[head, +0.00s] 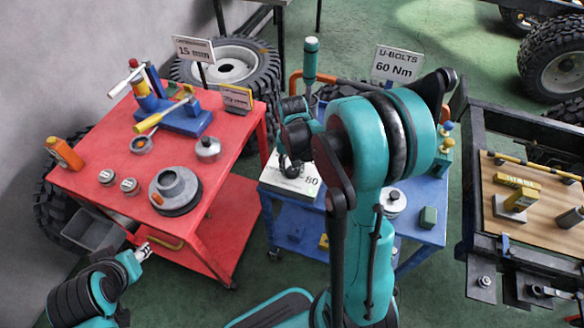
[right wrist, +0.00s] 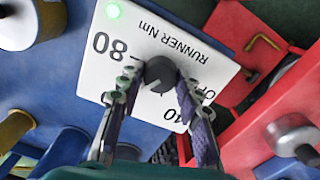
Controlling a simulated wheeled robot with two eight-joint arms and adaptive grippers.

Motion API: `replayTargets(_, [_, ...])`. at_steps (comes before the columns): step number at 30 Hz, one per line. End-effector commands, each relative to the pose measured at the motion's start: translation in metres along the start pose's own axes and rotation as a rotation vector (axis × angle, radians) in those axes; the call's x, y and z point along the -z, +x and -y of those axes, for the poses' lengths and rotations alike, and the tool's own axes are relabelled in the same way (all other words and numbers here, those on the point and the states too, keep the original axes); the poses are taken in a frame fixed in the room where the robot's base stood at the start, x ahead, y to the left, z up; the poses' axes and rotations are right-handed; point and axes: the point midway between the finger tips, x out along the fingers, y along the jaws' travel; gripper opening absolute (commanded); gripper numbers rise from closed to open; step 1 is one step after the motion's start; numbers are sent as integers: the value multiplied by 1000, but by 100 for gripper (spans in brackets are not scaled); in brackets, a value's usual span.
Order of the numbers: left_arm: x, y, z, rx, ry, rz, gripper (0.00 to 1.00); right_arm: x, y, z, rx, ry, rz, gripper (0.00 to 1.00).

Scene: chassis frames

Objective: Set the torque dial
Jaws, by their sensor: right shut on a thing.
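The torque dial is a dark round knob (right wrist: 160,72) on a white panel (right wrist: 114,80) marked 80, 40, OFF and "RUNNER Nm". In the head view the white panel (head: 283,185) lies on the blue cart, and my arm hides the knob. My right gripper (right wrist: 158,84) is shut on the knob, one finger on each side; it also shows in the head view (head: 293,164). I cannot tell the knob's setting. My left gripper (head: 143,252) is low beside the red cart, its fingers too small to read.
A sign (head: 397,65) reads "U-BOLTS 60 Nm" behind the blue cart (head: 418,229). The red cart (head: 100,163) at left carries a blue vise (head: 180,118) and several metal parts. A workbench (head: 535,215) with a wooden top stands at right.

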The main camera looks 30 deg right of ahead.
Motion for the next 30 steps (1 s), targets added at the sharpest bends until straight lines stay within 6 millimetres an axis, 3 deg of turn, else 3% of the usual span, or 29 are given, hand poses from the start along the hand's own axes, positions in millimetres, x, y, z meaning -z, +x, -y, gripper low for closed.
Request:
replayTargets(1, [0, 0, 0, 0, 0, 0, 40, 0, 0, 0, 0, 0, 1, 42])
replayTargets(3, [0, 0, 0, 0, 0, 0, 40, 0, 0, 0, 0, -1, 1, 55])
replayTargets(14, [0, 0, 0, 0, 0, 0, 40, 0, -4, 0, 0, -1, 0, 55])
replayTargets(17, [0, 0, 0, 0, 0, 0, 40, 0, -17, 0, 0, -1, 0, 55])
replayTargets(30, [0, 0, 0, 0, 0, 0, 40, 0, -105, 0, 0, -1, 1, 55])
